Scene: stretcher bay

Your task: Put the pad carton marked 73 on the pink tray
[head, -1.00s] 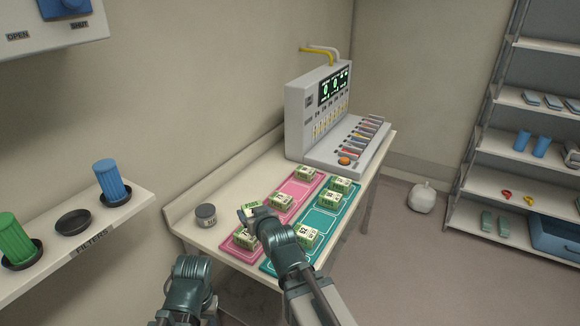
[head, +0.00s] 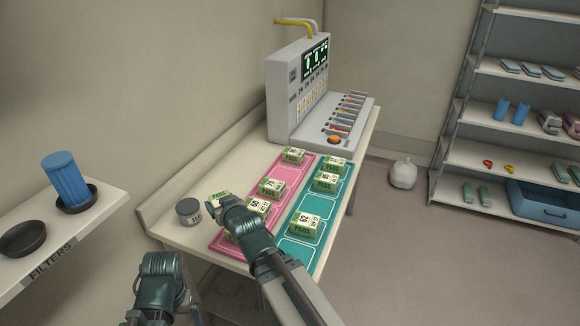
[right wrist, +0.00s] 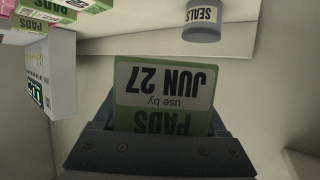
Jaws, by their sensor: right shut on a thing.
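My right gripper (head: 222,204) is shut on a green and white pad carton (right wrist: 165,88), above the bench by the pink tray's left edge. In the right wrist view the carton reads "PADS, use by JUN 27" upside down; its number does not show. The pink tray (head: 285,173) lies along the bench. Cartons stand on it at the far end (head: 293,156), the middle (head: 271,186) and nearer (head: 258,206); my arm partly hides its near end. My left gripper (head: 158,285) is low in front of the bench; its jaws cannot be made out.
A teal tray (head: 312,202) right of the pink one bears several cartons and has bare slots. A grey SEALS jar (head: 188,212) stands left of the pink tray. A grey machine (head: 300,90) fills the bench's far end. A filter shelf (head: 90,235) is at left.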

